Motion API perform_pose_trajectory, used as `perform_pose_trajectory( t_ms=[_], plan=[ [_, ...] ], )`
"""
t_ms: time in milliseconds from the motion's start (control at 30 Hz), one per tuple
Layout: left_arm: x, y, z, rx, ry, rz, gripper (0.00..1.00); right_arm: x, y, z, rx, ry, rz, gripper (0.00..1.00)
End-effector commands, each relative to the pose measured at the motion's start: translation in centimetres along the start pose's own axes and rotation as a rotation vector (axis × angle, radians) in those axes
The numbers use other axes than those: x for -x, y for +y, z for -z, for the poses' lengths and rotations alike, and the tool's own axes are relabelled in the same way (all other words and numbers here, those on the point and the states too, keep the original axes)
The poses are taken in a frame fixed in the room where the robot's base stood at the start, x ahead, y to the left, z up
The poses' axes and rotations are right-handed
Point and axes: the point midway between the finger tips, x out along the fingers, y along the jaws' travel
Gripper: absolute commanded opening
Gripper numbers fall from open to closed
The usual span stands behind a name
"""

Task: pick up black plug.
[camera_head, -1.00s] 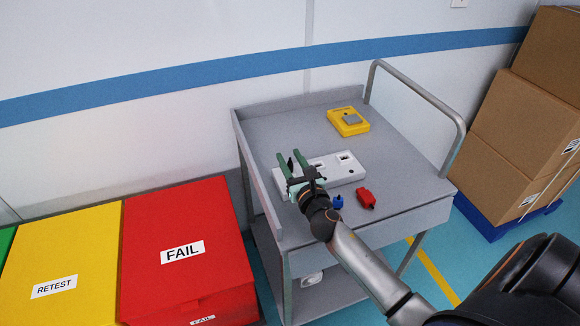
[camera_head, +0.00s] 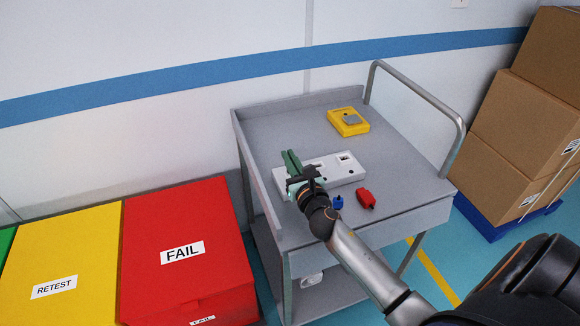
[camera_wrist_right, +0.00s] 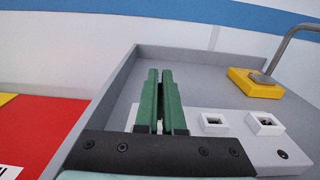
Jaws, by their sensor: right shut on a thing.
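My right gripper (camera_head: 292,160) is over the left end of the white socket block (camera_head: 351,170) on the cart. Its green fingers have come together, and they also show in the wrist view (camera_wrist_right: 159,100). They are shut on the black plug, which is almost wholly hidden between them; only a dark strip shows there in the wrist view. I cannot tell whether the plug is still touching the block. The block's white sockets (camera_wrist_right: 214,122) show to the right of the fingers. My left gripper is not in view.
A red plug (camera_head: 366,199) and a blue plug (camera_head: 338,202) lie on the grey cart (camera_head: 410,180) in front of the block. A yellow tester box (camera_head: 348,122) stands behind. Red (camera_head: 180,225) and yellow (camera_head: 60,255) bins are at left, cardboard boxes (camera_head: 525,130) at right.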

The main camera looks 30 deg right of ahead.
Motion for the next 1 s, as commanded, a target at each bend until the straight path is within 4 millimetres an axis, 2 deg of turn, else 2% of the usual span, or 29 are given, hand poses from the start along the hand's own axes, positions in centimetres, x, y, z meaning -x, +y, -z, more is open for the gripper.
perform_pose_trajectory(
  t_ms=[367, 567, 633, 800, 900, 1000],
  plan=[
    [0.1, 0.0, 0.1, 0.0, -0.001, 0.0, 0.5, 0.0, 0.0, -0.3, 0.001, -0.001, -0.001, 0.0],
    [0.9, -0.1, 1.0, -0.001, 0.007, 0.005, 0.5, 0.0, 0.0, -2.2, 0.003, -0.002, -0.002, 0.0],
    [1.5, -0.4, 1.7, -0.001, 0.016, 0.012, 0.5, 0.0, 0.0, -3.7, 0.004, -0.004, -0.002, 0.0],
    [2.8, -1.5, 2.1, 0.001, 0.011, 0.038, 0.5, 3.0, -0.2, -7.3, 0.005, -0.002, -0.003, 0.0],
    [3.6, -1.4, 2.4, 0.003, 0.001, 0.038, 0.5, 5.0, -0.3, -9.6, 0.003, -0.001, -0.004, 0.0],
    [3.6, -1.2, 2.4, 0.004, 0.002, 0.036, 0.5, 7.5, -0.4, -10.2, 0.001, 0.003, -0.004, 0.0]
  ],
)
